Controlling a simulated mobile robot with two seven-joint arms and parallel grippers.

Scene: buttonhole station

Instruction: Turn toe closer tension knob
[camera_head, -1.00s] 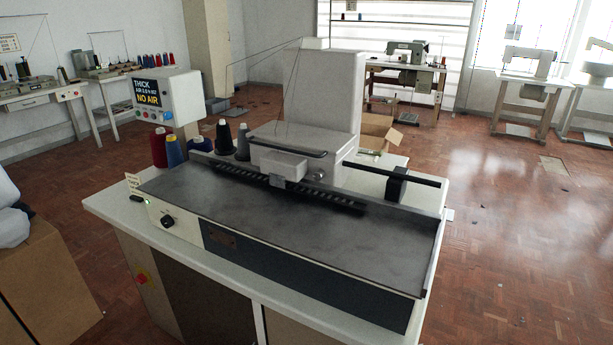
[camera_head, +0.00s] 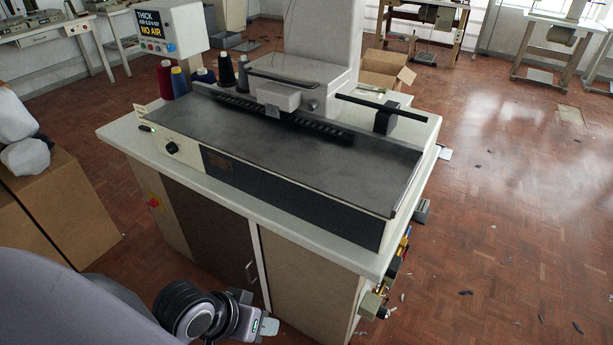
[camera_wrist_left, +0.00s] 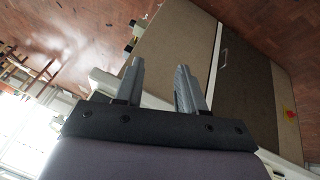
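A round black knob (camera_head: 172,147) sits on the white left part of the front panel of the buttonhole machine (camera_head: 300,160). I cannot read any label by it. My left gripper (camera_head: 266,326) is at the bottom of the head view, in front of the cabinet and well below the knob. In the left wrist view the left gripper (camera_wrist_left: 160,84) has its two fingers apart with nothing between them. The knob is not visible in that view. My right gripper is not in view.
The machine's cabinet (camera_head: 290,270) stands below, with a door handle and a red button (camera_head: 154,203). Brass fittings (camera_head: 372,300) stick out at its right side. Cardboard boxes (camera_head: 75,210) stand at left. Thread cones (camera_head: 165,80) stand behind the panel. Floor at right is mostly clear.

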